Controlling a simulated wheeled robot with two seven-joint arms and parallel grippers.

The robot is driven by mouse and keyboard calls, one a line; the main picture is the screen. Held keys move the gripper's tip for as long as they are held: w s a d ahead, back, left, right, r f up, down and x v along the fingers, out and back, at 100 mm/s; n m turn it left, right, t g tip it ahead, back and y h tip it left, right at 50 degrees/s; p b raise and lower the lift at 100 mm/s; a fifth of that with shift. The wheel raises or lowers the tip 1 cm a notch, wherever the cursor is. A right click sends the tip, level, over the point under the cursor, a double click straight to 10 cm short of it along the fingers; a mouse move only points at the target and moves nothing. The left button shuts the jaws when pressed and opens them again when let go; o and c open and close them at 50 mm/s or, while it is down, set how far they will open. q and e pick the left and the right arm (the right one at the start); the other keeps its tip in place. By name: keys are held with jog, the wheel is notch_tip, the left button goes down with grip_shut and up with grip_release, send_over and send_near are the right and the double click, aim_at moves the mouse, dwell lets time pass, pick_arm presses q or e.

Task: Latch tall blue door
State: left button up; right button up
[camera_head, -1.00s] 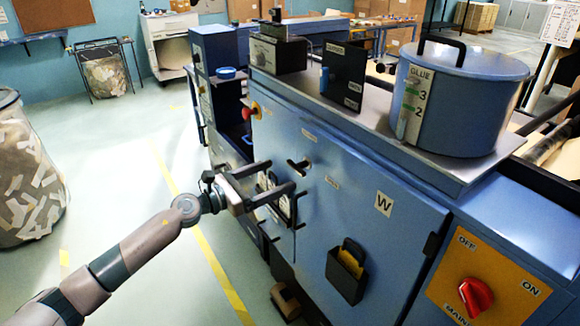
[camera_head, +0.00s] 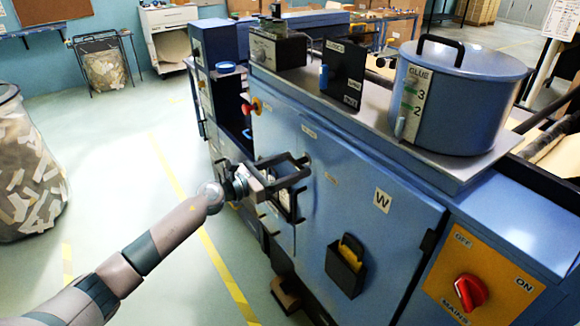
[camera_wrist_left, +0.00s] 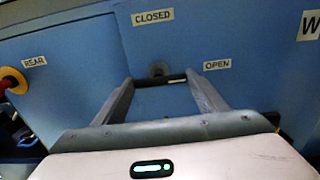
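The tall blue door (camera_head: 350,205) fills the front of the machine in the head view and carries a white W label. I cannot tell whether it sits fully flush. My left gripper (camera_head: 304,165) is at the door's upper left, its fingers pointing at the door face. In the left wrist view its two fingers (camera_wrist_left: 160,84) are spread apart, with the dark latch handle (camera_wrist_left: 158,70) between and just beyond their tips. A CLOSED label (camera_wrist_left: 153,18) is above the handle and an OPEN label (camera_wrist_left: 217,64) to its right. In the head view the gripper largely hides the handle. My right gripper is out of view.
A red knob (camera_head: 256,105) stands out left of the door, by the REAR label (camera_wrist_left: 34,61). A black pocket (camera_head: 346,268) hangs on the door. The glue pot (camera_head: 460,95) stands on the top. The floor left of the machine is open.

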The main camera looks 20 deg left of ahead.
pick_arm(q)
jog(key=shift+n, duration=0.3)
jog(key=n+p, duration=0.2)
jog(key=n, duration=0.1)
jog(key=shift+r+n+p, duration=0.15)
jog(key=shift+n+p, duration=0.2)
jog(key=shift+n, duration=0.05)
jog(key=n+p, duration=0.2)
jog(key=n, duration=0.2)
jog(key=shift+n, duration=0.3)
jog(key=n+p, duration=0.2)
jog(key=n, duration=0.3)
jog(key=shift+p, duration=0.4)
jog(key=shift+a+n+p, duration=0.1)
jog(key=shift+n+p, duration=0.55)
jog(key=shift+n, duration=1.35)
jog(key=o, duration=1.1)
jog(key=shift+c, duration=0.2)
